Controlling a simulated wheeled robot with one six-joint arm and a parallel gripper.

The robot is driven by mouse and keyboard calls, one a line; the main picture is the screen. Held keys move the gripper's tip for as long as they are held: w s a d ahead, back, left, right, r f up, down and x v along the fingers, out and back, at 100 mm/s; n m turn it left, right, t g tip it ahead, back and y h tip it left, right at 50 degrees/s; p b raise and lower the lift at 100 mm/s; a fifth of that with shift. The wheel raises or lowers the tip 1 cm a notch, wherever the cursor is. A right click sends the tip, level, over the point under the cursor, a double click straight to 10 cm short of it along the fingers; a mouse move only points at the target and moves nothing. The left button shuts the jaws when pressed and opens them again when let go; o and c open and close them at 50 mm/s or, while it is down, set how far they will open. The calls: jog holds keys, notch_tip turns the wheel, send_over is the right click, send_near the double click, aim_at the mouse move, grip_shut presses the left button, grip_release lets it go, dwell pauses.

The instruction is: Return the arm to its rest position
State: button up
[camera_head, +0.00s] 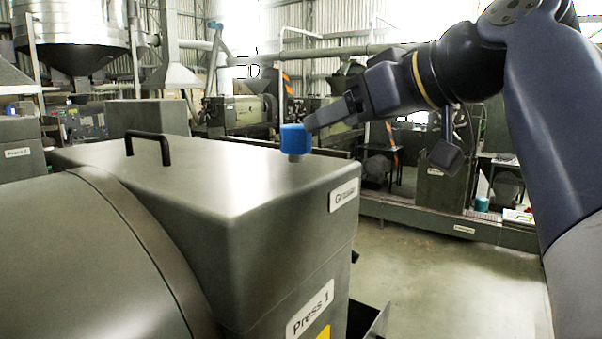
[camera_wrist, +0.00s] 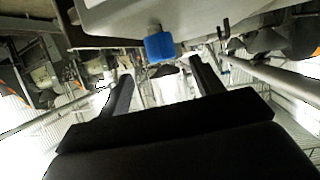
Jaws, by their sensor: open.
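My gripper (camera_head: 318,120) is at the end of my arm, which reaches in from the right in the head view. Its fingers point left toward a blue cap (camera_head: 295,139) on top of the grey housing of Press 1 (camera_head: 215,180). In the wrist view my gripper (camera_wrist: 160,85) shows two fingers spread apart with nothing between them. The blue cap (camera_wrist: 159,47) appears there beyond the fingertips. In the head view the fingertips are very close to the cap; I cannot tell whether they touch it.
A black handle (camera_head: 148,146) stands on the housing's left part. Labels read Press 1 (camera_head: 310,308) and Grossel or similar (camera_head: 343,194). A long low machine base (camera_head: 450,226) runs behind. Open floor (camera_head: 430,285) lies right of the press. A metal hopper (camera_head: 75,30) stands back left.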

aim_at(296, 137)
jog(key=p+x, duration=0.1)
jog(key=x, duration=0.8)
jog(key=shift+r, duration=0.15)
jog(key=shift+w+a+f+p, duration=0.2)
jog(key=shift+a+p, duration=0.05)
jog(key=shift+p, duration=0.05)
jog(key=shift+d, duration=0.1)
